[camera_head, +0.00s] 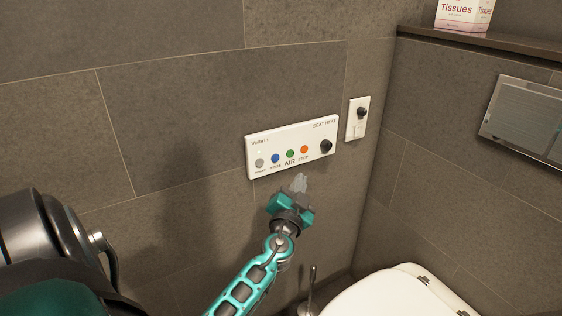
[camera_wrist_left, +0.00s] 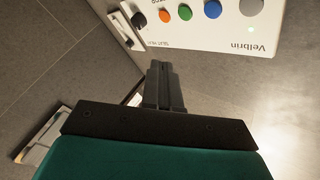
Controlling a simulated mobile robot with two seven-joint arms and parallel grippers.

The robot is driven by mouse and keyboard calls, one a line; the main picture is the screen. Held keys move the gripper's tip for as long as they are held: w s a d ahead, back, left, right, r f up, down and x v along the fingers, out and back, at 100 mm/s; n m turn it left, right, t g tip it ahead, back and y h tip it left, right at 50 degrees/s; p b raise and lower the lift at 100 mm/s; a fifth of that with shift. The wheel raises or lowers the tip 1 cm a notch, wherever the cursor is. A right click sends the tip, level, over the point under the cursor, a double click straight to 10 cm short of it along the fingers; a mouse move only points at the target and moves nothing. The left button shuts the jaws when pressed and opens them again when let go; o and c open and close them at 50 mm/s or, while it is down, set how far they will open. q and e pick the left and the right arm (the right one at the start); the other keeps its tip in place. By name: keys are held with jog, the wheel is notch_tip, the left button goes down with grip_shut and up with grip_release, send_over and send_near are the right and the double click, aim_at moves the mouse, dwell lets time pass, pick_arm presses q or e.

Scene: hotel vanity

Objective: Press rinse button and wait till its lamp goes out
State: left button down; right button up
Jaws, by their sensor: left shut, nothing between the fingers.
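A white control panel (camera_head: 290,146) is fixed to the tiled wall, with a grey button (camera_head: 259,163), a blue button (camera_head: 275,158), a green button (camera_head: 290,154), an orange button (camera_head: 304,149) and a black knob (camera_head: 326,146). The small labels are hard to read. In the left wrist view the panel appears upside down, with the blue button (camera_wrist_left: 212,8) at the top edge. A tiny greenish lamp (camera_wrist_left: 251,29) glows by the grey button; no lit lamp shows by the blue one. My left gripper (camera_head: 300,183) is shut and empty, below the panel. My right gripper is not in view.
A wall plate with a black knob (camera_head: 357,118) is right of the panel. A white toilet lid (camera_head: 390,296) is at the lower right, below a metal flush plate (camera_head: 524,118). A tissue box (camera_head: 464,15) stands on the ledge. The wall around the panel is mostly bare.

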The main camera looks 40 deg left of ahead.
aim_at(275, 158)
pick_arm(q)
jog(key=shift+a, duration=0.1)
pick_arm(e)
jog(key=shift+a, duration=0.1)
pick_arm(q)
jog(key=a, duration=0.2)
jog(key=w+a+b, duration=0.1)
jog(key=a, duration=0.2)
jog(key=w+a, duration=0.1)
jog(key=a, duration=0.2)
jog(key=shift+w+a, duration=0.15)
jog(key=shift+w, duration=0.05)
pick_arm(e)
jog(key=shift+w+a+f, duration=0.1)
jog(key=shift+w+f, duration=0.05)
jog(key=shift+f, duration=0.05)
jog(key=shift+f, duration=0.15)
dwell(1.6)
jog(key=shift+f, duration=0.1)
pick_arm(q)
jog(key=shift+w+a+b, duration=0.1)
jog(key=shift+a+b, duration=0.25)
jog(key=shift+b, duration=0.15)
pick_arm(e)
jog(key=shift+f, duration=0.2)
